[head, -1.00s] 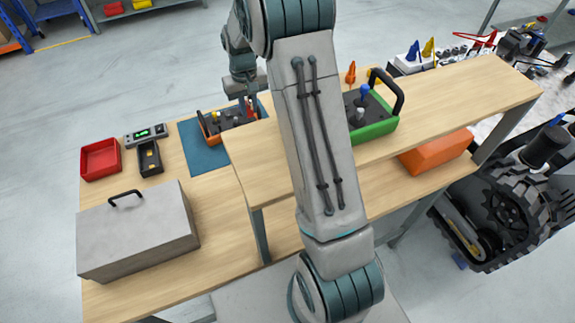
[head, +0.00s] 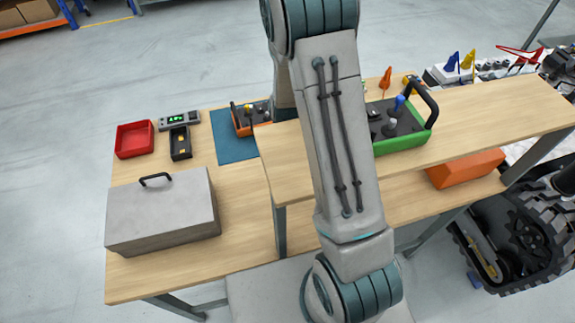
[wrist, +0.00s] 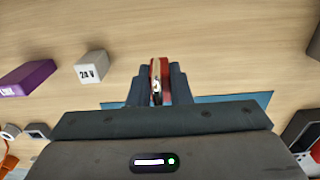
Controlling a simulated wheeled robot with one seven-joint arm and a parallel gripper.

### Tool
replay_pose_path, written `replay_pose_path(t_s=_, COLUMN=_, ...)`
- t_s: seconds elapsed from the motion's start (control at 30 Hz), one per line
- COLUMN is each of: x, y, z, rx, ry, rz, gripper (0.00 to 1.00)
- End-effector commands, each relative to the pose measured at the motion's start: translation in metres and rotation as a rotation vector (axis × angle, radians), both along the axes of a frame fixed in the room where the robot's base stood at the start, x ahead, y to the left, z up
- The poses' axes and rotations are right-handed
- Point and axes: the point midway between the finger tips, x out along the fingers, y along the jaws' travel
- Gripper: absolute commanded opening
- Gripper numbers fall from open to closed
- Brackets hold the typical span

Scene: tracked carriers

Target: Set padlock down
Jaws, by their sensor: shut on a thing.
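The red padlock (wrist: 155,70) shows edge-on in the wrist view, between the two dark fingers of my gripper (wrist: 158,83). My gripper is shut on it. Bare wood lies beyond the padlock in that view, and I cannot tell how high it is above it. A blue mat (wrist: 245,100) shows behind the fingers. In the head view, my own arm hides my gripper and the padlock. The blue mat (head: 232,149) lies there on the lower bench, left of the raised shelf.
A white cube marked 24 V (wrist: 90,67) and a purple block (wrist: 27,77) stand left of my gripper. An orange controller box (head: 241,123), a black tray (head: 180,144), a red tray (head: 134,139), a grey toolbox (head: 160,215) and a green-edged controller (head: 405,140) are around.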

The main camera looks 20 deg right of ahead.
Motion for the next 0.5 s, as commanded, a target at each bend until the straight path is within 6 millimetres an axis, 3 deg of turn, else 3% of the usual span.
replay_pose_path(t_s=0.33, x=-0.001, y=0.000, z=-0.035, rx=0.000, ry=0.003, rz=0.000, gripper=0.00)
replay_pose_path(t_s=0.5, x=0.000, y=0.000, z=-0.043, rx=0.000, ry=0.000, rz=-0.001, gripper=0.00)
